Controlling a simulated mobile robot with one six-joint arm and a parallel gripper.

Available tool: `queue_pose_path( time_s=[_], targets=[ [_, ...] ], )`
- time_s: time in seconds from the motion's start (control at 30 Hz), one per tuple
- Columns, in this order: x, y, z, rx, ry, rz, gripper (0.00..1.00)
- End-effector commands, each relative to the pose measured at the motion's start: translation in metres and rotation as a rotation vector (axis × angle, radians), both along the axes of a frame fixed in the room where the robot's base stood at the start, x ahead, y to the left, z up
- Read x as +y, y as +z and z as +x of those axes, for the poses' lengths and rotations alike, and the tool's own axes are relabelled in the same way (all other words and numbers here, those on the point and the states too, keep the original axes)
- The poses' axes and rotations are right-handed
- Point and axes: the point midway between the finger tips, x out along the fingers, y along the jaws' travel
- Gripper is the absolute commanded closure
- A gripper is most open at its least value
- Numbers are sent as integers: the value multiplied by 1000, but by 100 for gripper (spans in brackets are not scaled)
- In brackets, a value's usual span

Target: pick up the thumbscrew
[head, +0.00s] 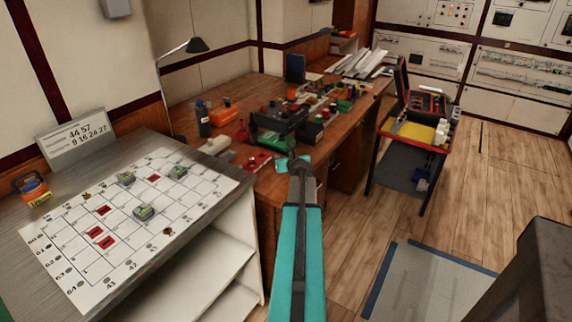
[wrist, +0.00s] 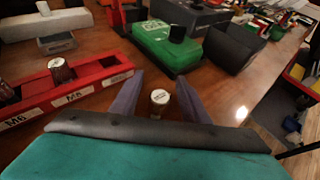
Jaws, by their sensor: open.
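My gripper (wrist: 158,76) is open, with one dark finger on each side of a small upright knurled cylinder with a pale top, which looks like the thumbscrew (wrist: 159,98). The thumbscrew stands on the brown wooden bench, with gaps to both fingers; its lower part is partly hidden by my gripper body. A similar pale-topped knurled piece (wrist: 61,70) stands in a red rack (wrist: 88,89) with M6 and M8 labels, left of my gripper. In the head view my gripper (head: 293,158) is low over the near end of the bench, and the thumbscrew cannot be made out.
A green box with a black knob (wrist: 166,46) and a dark open bin (wrist: 236,50) stand beyond my fingers. Bare bench (wrist: 225,95) lies right of my gripper. A grid board (head: 120,225) is at left.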

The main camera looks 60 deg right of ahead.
Motion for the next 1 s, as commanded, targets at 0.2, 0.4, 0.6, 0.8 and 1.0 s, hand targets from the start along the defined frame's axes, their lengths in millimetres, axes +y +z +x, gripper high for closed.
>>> queue_pose_path(
  time_s=[0.2, 0.4, 0.6, 0.8, 1.0],
  targets=[
    [-5, -3, 5, 0, -1, 0, 58],
    [-5, -3, 5, 0, -1, 0, 58],
    [-5, -3, 4, 1, -2, -1, 58],
    [-5, -3, 4, 0, -2, 0, 72],
    [-5, -3, 4, 0, -2, 0, 100]
  ],
)
